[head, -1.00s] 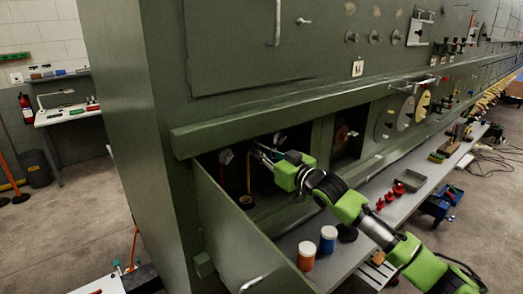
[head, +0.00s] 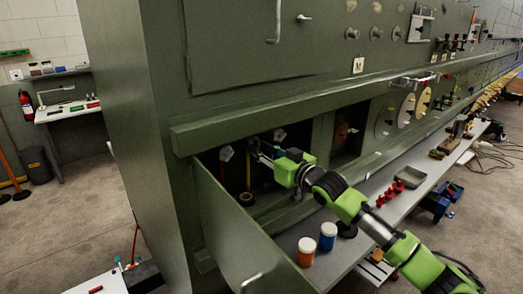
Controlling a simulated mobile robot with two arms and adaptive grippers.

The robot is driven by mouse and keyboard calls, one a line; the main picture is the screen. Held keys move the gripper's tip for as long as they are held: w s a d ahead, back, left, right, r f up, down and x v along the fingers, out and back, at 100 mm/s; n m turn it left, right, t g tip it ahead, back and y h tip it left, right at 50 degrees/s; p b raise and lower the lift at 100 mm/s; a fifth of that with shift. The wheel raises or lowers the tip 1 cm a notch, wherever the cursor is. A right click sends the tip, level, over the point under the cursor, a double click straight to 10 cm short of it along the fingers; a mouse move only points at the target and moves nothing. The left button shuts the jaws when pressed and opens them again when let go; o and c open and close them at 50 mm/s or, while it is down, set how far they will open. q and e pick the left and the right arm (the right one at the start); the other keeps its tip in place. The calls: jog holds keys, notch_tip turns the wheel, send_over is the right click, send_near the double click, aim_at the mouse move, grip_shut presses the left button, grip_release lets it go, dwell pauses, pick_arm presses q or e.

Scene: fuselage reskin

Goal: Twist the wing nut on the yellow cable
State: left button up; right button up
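The yellow cable (head: 248,178) hangs inside an open bay low in the green panel wall. Its top end is at my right gripper (head: 257,150), whose fingers largely hide any wing nut there. The fingers are small and dark here, so I cannot tell whether they are open or shut on it. A grey wing nut (head: 226,153) shows to the left, above a red cable (head: 221,178). Another grey wing nut (head: 279,135) shows behind and to the right of the gripper. My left gripper is out of view.
A hinged green door (head: 232,235) hangs open at the bay's left front. A tape roll (head: 246,199) lies inside. An orange jar (head: 306,252), a blue jar (head: 328,237) and red parts (head: 390,194) stand on the grey shelf (head: 345,257). A tray (head: 409,177) lies farther right.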

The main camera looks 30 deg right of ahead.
jog(key=s, duration=1.2)
jog(key=shift+d, duration=0.45)
jog(key=shift+f, duration=0.1)
dwell(0.3)
